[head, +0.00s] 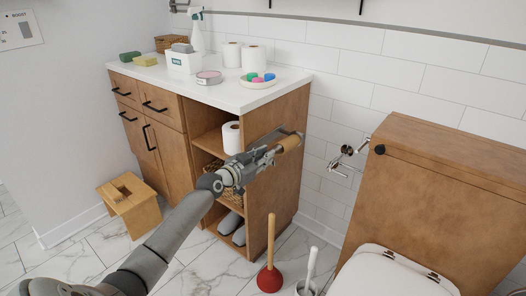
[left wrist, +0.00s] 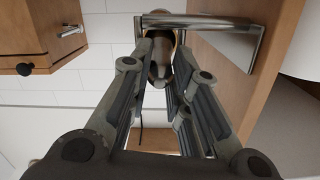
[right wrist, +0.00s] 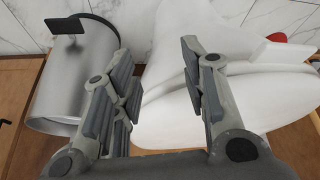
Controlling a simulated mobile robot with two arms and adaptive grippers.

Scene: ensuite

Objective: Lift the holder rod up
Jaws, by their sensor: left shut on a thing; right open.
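A chrome paper holder (head: 294,131) is fixed to the right side of the wooden cabinet, and its bar (left wrist: 190,21) crosses the top of the left wrist view. A brown cardboard tube (head: 289,143) sits at the holder, just beyond my left fingertips. My left gripper (head: 274,152) is shut at the near end of the holder rod; the fingers (left wrist: 167,52) hide most of it, and I cannot tell whether they also pinch the tube. My right gripper (right wrist: 160,60) is open and empty above the white toilet; it is not in the head view.
The cabinet (head: 283,180) stands left of the holder, with a paper roll (head: 231,137) on its shelf. A red plunger (head: 270,278), a toilet brush (head: 307,285) and the toilet (head: 385,275) stand below right. A metal bin (right wrist: 72,85) is near my right gripper.

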